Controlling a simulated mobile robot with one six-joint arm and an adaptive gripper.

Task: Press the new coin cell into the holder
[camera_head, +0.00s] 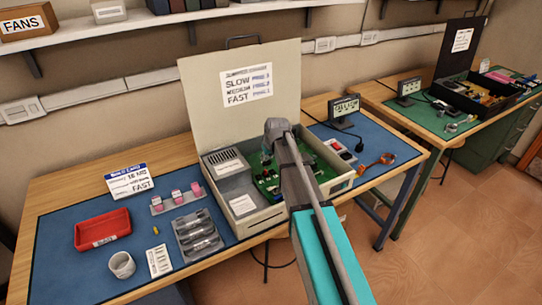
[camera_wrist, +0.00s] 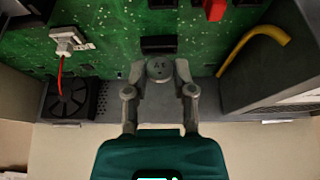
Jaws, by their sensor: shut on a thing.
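The new coin cell (camera_wrist: 159,70) is a round grey disc with a small mark on its face. In the wrist view my gripper (camera_wrist: 159,75) is shut on it, with one fingertip at each side. The cell is in front of the green circuit board (camera_wrist: 115,25). A small black part (camera_wrist: 158,45) is on the board just beyond the cell. I cannot tell whether it is the holder, nor whether the cell touches the board. In the head view my arm reaches into the open case (camera_head: 268,218) and hides part of the board (camera_head: 266,183).
Inside the case are a black fan (camera_wrist: 68,102), a white connector (camera_wrist: 69,42) with a red wire, a yellow cable (camera_wrist: 255,42) and a grey box (camera_wrist: 262,75). The raised lid (camera_head: 205,90) stands behind. A red tray (camera_head: 102,230) and a cup (camera_head: 122,265) are left on the bench.

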